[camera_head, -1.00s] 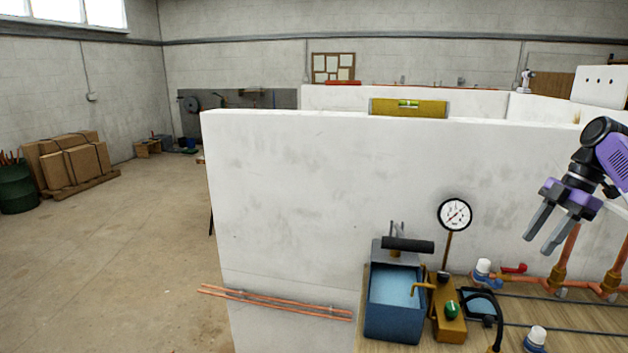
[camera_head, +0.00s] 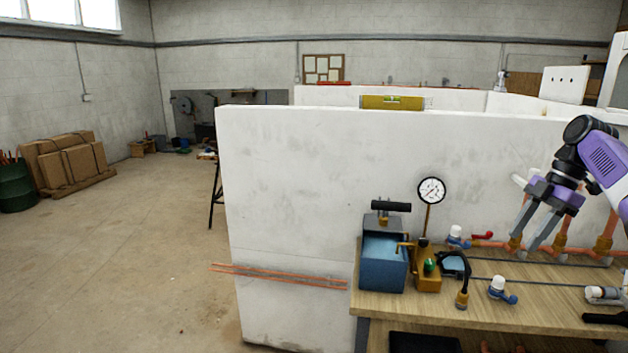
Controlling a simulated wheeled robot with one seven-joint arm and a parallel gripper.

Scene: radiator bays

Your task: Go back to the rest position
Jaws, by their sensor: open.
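My gripper (camera_head: 535,236) is at the right of the head view, its two grey fingers apart and pointing down and left. Nothing shows between the fingers. It appears in front of the copper pipework (camera_head: 560,246) along the back of the wooden bench (camera_head: 520,300). I cannot tell how far it is from the pipes. The purple and black arm comes in from the right edge. No rest position is marked in view.
A blue pump tank (camera_head: 384,268) with a pressure gauge (camera_head: 431,190) stands on the bench's left end. White-capped valves (camera_head: 499,286) lie to its right. A white partition (camera_head: 290,190) carries a yellow level (camera_head: 392,103). Open floor (camera_head: 120,250) lies left.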

